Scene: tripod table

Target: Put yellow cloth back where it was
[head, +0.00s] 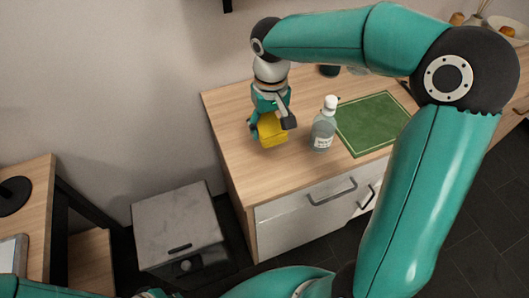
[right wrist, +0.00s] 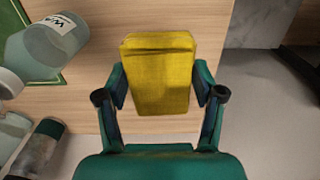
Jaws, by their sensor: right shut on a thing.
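The yellow cloth (head: 272,131) is a small folded block at the left part of the wooden counter in the head view. It also shows in the right wrist view (right wrist: 160,75), between the two fingers. My right gripper (head: 270,125) comes down from above and is shut on the cloth; in the right wrist view the fingers (right wrist: 160,95) press on its two sides. I cannot tell whether the cloth touches the counter. My left gripper is not in view.
A clear bottle with a white cap (head: 323,130) stands just right of the cloth. A green mat (head: 374,122) lies further right on the counter (head: 228,105). A grey box (head: 178,222) stands on the floor at the left. The counter's left end is clear.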

